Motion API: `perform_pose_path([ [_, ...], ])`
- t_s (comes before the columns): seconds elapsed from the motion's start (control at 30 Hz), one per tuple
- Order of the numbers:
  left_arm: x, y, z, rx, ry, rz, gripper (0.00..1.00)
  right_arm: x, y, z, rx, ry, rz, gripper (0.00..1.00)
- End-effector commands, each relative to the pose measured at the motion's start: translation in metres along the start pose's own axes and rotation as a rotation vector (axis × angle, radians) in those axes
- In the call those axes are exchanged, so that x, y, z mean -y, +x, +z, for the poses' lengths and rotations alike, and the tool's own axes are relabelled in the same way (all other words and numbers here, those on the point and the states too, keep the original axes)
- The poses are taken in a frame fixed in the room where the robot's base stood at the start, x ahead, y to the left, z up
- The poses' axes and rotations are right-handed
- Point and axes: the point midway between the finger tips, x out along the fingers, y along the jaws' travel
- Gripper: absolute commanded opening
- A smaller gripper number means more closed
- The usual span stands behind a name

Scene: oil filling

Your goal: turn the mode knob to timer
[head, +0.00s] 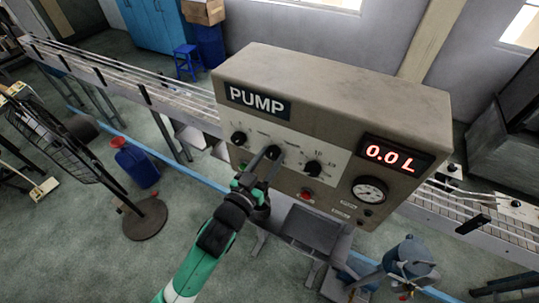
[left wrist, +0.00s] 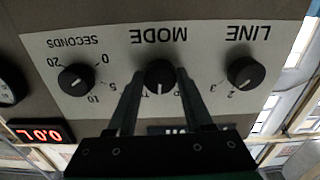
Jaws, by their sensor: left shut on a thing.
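The beige pump box (head: 340,98) faces me with a row of three black knobs on a pale panel. The mode knob (left wrist: 160,74) is the middle one, under the upside-down word MODE in the left wrist view; it also shows in the head view (head: 274,151). My left gripper (head: 265,166) is shut on it, one finger on each side. In the left wrist view the gripper (left wrist: 158,88) fingers partly hide the knob's position labels. The knob's white mark points down in that view, between two partly hidden labels. My right gripper is not in view.
The line knob (left wrist: 245,73) and seconds knob (left wrist: 76,79) flank the mode knob closely. The red display (head: 386,152) reads 0.0 L. A gauge (head: 370,190) and a red button (head: 306,195) sit lower on the box. A conveyor (head: 120,75) runs behind.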

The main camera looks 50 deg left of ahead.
Motion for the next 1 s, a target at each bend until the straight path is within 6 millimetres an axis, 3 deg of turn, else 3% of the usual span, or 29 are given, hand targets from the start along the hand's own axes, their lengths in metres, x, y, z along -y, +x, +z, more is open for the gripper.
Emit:
perform_pose_path([
  [0.5, 0.000, 0.000, -0.001, 0.000, 0.365, 0.000, 0.00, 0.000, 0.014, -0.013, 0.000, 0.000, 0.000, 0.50],
  [1.0, 0.000, 0.000, 0.000, -0.001, 0.440, 0.000, 0.00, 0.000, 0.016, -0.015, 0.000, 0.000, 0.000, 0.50],
])
